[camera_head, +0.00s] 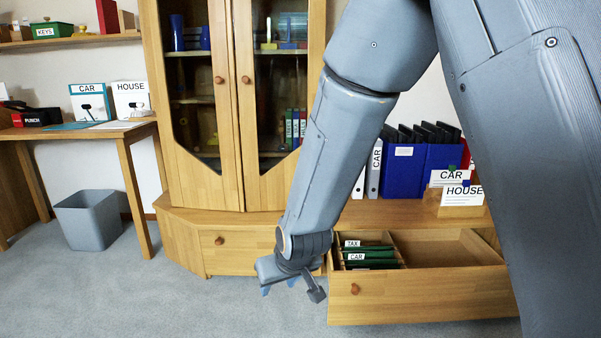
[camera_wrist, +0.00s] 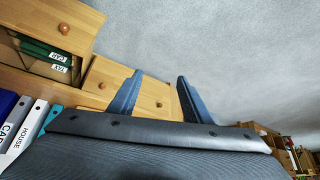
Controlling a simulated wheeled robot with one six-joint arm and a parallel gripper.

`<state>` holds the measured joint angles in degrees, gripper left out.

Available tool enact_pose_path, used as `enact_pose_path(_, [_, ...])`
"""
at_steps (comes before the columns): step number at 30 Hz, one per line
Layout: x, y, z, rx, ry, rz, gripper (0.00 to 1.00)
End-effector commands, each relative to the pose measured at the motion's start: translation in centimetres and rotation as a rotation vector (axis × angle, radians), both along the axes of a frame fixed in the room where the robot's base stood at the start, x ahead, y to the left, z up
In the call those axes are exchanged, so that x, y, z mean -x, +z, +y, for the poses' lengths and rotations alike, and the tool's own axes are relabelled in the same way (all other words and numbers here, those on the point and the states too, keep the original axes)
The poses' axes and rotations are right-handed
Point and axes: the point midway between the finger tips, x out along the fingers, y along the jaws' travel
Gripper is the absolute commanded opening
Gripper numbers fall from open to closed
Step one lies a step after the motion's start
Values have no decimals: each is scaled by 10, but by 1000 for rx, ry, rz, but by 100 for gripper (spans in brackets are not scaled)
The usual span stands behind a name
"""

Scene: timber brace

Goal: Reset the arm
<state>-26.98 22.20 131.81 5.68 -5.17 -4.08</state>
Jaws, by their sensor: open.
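My gripper (camera_head: 290,288) hangs at the lower middle of the head view, in front of the cabinet base and just left of the pulled-out drawer (camera_head: 420,300). In the wrist view its two blue fingers (camera_wrist: 155,97) are spread apart with nothing between them. My grey arm comes down from the upper right and hides part of the cabinet's right side. The open drawer holds green folders labelled TAX and CAR (camera_head: 368,256) in its left compartment. Its other visible space looks empty. The drawer also shows at the upper left of the wrist view (camera_wrist: 80,22).
A closed drawer (camera_head: 235,247) is left of my gripper, below the shut glass-door cabinet (camera_head: 228,110). Binders and a blue file box (camera_head: 403,172) stand on the right ledge, near CAR and HOUSE cards (camera_head: 461,196). A grey bin (camera_head: 90,218) stands left. Carpet in front is clear.

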Motion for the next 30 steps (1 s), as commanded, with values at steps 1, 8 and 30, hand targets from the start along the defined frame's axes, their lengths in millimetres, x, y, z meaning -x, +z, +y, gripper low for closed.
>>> enact_pose_path(1, [23,15,4,6,16,36,44])
enact_pose_path(8, [130,55,0,58,71,230,44])
enact_pose_path(30, [263,124,-53,156,83,473,44])
